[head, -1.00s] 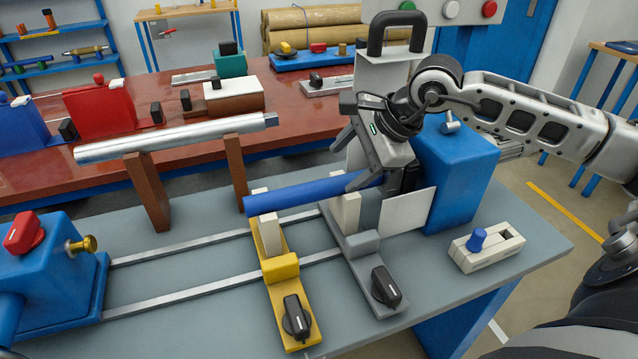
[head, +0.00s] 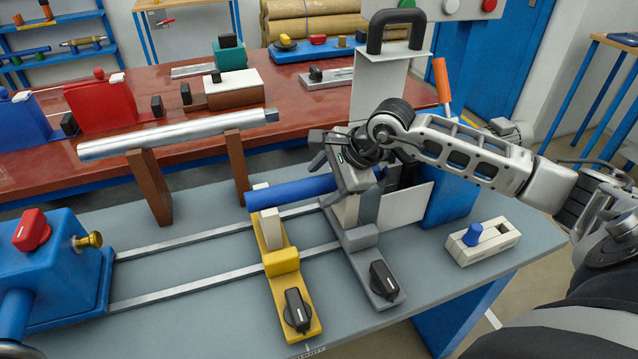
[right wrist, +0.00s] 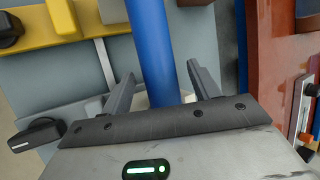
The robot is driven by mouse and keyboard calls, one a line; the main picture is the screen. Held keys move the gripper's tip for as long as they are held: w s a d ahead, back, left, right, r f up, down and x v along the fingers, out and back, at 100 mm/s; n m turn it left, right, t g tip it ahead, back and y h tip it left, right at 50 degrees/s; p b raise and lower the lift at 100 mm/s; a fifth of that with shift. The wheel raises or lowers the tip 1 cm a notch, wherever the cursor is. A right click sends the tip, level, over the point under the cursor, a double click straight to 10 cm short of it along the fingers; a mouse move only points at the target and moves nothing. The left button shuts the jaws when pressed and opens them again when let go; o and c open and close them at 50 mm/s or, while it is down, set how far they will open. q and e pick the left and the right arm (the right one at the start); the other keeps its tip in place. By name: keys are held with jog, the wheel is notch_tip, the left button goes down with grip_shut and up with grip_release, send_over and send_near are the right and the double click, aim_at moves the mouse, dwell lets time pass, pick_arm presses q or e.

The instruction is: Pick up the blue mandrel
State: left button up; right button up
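The blue mandrel (head: 290,192) lies roughly level across the yellow rest (head: 281,263) and the grey rest (head: 363,238), on their pale uprights. Its right part is hidden behind my right gripper. My right gripper (head: 345,183) is open at the grey rest, with one finger on each side of the mandrel. In the right wrist view, the mandrel (right wrist: 149,40) runs between the spread fingers (right wrist: 160,72), with a gap visible on both sides. My left gripper is not in view.
A blue machine block (head: 450,205) stands behind my right gripper, with a pale plate (head: 405,212) in front. A white box with a blue knob (head: 483,243) is at the right. A silver bar (head: 180,134) rests on brown stands. A blue headstock (head: 55,275) is at left.

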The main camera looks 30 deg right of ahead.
jog(key=c, duration=1)
jog(key=shift+r, duration=0.1)
grip_shut()
jog(key=shift+r, duration=0.1)
